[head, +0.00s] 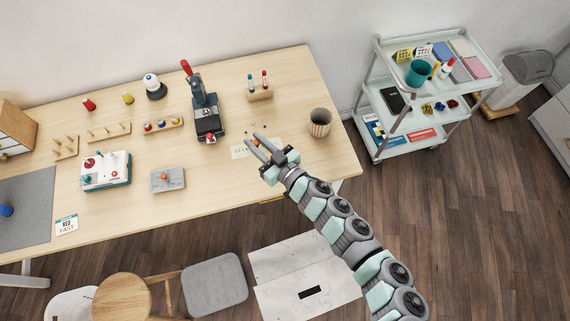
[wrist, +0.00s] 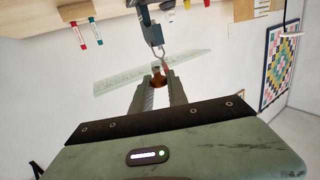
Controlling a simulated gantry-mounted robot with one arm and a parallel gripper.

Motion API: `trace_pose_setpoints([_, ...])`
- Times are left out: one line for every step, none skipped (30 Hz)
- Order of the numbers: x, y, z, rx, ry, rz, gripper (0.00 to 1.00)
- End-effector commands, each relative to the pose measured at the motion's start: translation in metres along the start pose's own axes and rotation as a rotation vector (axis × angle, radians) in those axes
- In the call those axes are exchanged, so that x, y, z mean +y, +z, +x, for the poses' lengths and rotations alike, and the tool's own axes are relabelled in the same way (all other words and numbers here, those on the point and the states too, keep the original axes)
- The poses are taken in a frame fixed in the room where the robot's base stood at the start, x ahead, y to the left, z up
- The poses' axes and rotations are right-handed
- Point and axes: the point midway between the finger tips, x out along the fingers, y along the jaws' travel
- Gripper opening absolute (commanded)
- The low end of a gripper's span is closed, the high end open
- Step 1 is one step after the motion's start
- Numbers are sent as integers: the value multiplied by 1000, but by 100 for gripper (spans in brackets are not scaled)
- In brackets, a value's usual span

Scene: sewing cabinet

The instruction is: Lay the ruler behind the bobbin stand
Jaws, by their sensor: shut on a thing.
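The ruler is a long, pale, see-through green strip, crossing in front of the jaws in the wrist view (wrist: 123,82). In the head view the ruler (head: 240,152) shows as a pale strip left of my gripper (head: 259,147), over the right part of the table. My gripper (wrist: 158,84) is shut on a small brown-orange piece at the ruler's middle, which the fingers partly hide. A low wooden stand with several coloured bobbins (head: 163,125), likely the bobbin stand, is on the table left of the sewing machine, well to the left of my gripper.
A wooden holder with two coloured tubes (head: 260,95) and a ribbed cup (head: 319,123) are nearby. Behind the bobbins are a white-topped dark object (head: 154,87) and a yellow spool (head: 128,98).

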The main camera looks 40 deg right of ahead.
Motion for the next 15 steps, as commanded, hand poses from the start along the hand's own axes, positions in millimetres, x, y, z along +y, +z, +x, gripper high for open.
trace_pose_setpoints([26, 12, -2, 3, 23, -8, 0])
trace_pose_setpoints([38, 11, -4, 6, 32, -8, 0])
trace_pose_setpoints([52, 8, -7, 11, 42, -9, 0])
trace_pose_setpoints([62, 6, -9, 15, 49, -10, 0])
trace_pose_setpoints([70, 4, -11, 18, 56, -9, 0])
trace_pose_setpoints([80, 1, -14, 20, 65, -11, 0])
trace_pose_setpoints([87, 0, -16, 22, 72, -11, 0])
trace_pose_setpoints([92, -2, -17, 24, 77, -10, 0])
trace_pose_setpoints([98, -4, -19, 26, 82, -10, 0])
trace_pose_setpoints([101, -6, -20, 27, 85, -11, 0])
trace_pose_setpoints([103, -8, -21, 28, 86, -11, 0])
trace_pose_setpoints([105, -9, -21, 29, 88, -11, 0])
trace_pose_setpoints([106, -10, -22, 30, 88, -11, 0])
trace_pose_setpoints([106, -10, -22, 30, 88, -11, 0])
trace_pose_setpoints([106, -11, -22, 30, 88, -10, 0])
